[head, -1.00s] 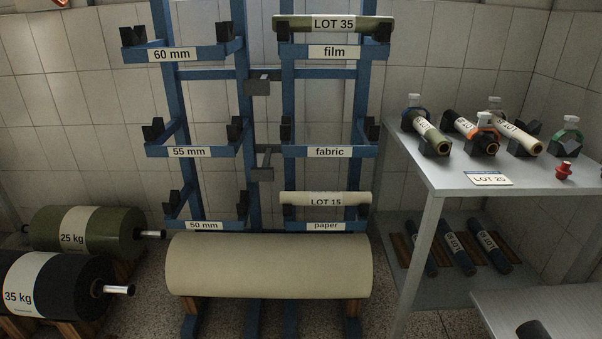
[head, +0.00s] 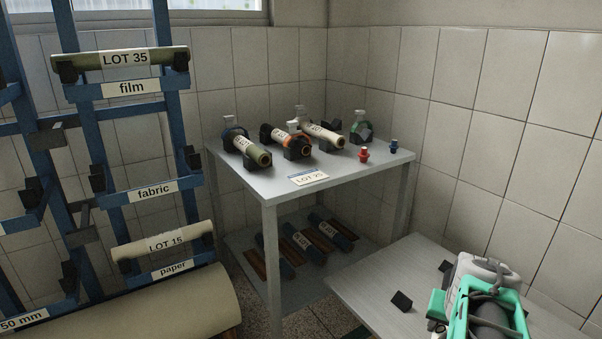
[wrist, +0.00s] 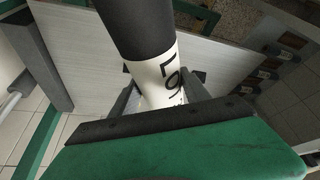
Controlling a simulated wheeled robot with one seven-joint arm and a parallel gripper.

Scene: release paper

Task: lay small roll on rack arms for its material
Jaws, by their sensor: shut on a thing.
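In the wrist view a small black roll (wrist: 143,28) with a white label reading "LOT" lies between the fingers of my gripper (wrist: 160,88), which is shut on it. In the head view my gripper (head: 476,300) is at the lower right, over the low grey table; the roll cannot be made out surely there. The blue rack (head: 88,140) stands at the left. Its film arms (head: 131,87) carry an olive roll, LOT 35 (head: 125,59). Its fabric arms (head: 152,192) are empty. Its paper arms (head: 173,268) carry a cream roll, LOT 15 (head: 165,242).
A higher grey table (head: 250,181) holds small rolls on black blocks, a LOT 25 card (head: 309,178), and red (head: 363,155) and blue (head: 394,147) pieces. Dark rolls lie on its lower shelf. The low table (head: 372,282) bears black blocks (head: 401,301). A large cream roll (head: 185,308) lies before the rack.

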